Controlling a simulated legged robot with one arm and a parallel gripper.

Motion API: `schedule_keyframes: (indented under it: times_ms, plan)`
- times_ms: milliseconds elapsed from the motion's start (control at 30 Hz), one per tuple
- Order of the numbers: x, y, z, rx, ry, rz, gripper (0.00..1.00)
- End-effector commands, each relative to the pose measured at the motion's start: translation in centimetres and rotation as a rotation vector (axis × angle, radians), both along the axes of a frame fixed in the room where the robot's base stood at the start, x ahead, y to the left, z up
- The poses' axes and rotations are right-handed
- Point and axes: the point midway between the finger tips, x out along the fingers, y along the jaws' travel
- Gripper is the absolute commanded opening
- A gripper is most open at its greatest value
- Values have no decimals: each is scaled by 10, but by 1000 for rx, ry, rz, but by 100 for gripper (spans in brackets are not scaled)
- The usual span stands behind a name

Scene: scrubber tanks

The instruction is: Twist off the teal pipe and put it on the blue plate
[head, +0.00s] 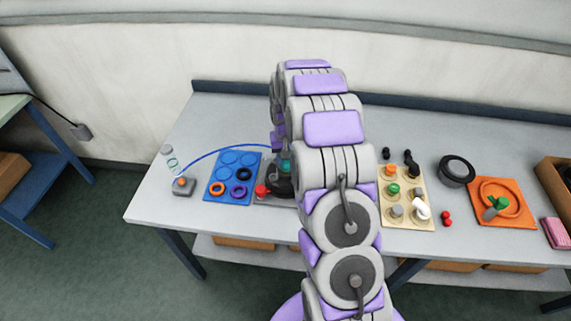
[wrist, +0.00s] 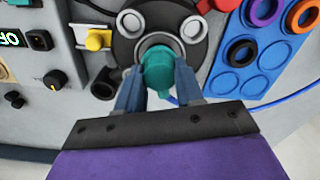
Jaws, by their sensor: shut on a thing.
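The teal pipe (wrist: 158,70) stands in the round dark grey fitting (wrist: 128,48) in the wrist view, over a pale ring. My gripper (wrist: 157,88) is shut on the teal pipe, with one blue-grey finger on each side. The lower part of the pipe is out of sight. In the head view a bit of teal (head: 285,164) shows beside my arm, which hides my gripper. The blue plate (head: 216,184) lies left of the fitting, with round recesses holding orange, purple and black rings. It also shows at the right of the wrist view (wrist: 272,62).
A blue hose (head: 215,150) curves above the plate. A grey box with an orange button (head: 183,186) stands left of it. A beige tray of fittings (head: 407,214) and an orange mat (head: 506,216) lie right. The table's front left is clear.

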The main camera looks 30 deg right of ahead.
Motion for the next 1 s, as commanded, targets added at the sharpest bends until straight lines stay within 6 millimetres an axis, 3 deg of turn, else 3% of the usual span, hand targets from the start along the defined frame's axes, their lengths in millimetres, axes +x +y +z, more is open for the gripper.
schedule_keyframes:
  times_ms: [267, 767, 800, 1000]
  plan:
    - [0, 1, 0, 1, 2, 123, 0]
    - [0, 0, 0, 0, 1, 175, 0]
    - [0, 0, 0, 0, 1, 174, 40]
    - [0, 0, 0, 0, 0, 174, 59]
